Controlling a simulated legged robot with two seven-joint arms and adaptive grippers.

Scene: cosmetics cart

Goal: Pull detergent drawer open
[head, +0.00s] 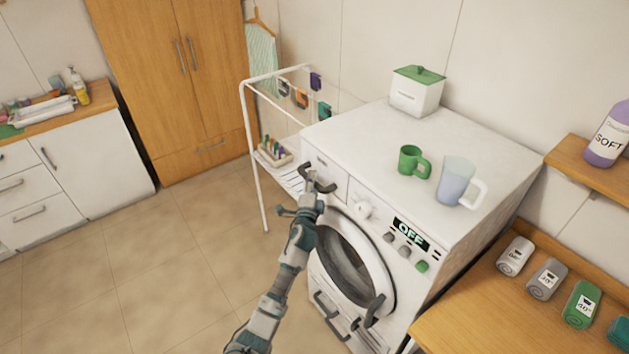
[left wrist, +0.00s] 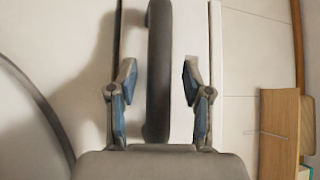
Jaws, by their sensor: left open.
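The detergent drawer (head: 328,171) is at the upper left of the white washing machine's front, and it looks shut. Its dark bar handle (head: 321,186) is partly hidden by my left gripper (head: 309,196). In the left wrist view the handle (left wrist: 159,60) stands as a dark upright bar between the two fingers of the left gripper (left wrist: 159,88). The fingers are open, one on each side of the bar, with a visible gap on both sides. My right gripper is not seen.
A green mug (head: 411,161), a pitcher (head: 457,182) and a white box with a green lid (head: 416,91) stand on the machine. A white drying rack (head: 248,130) is close on the left. A wooden counter (head: 470,318) with rolled towels is at the right. Floor on the left is clear.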

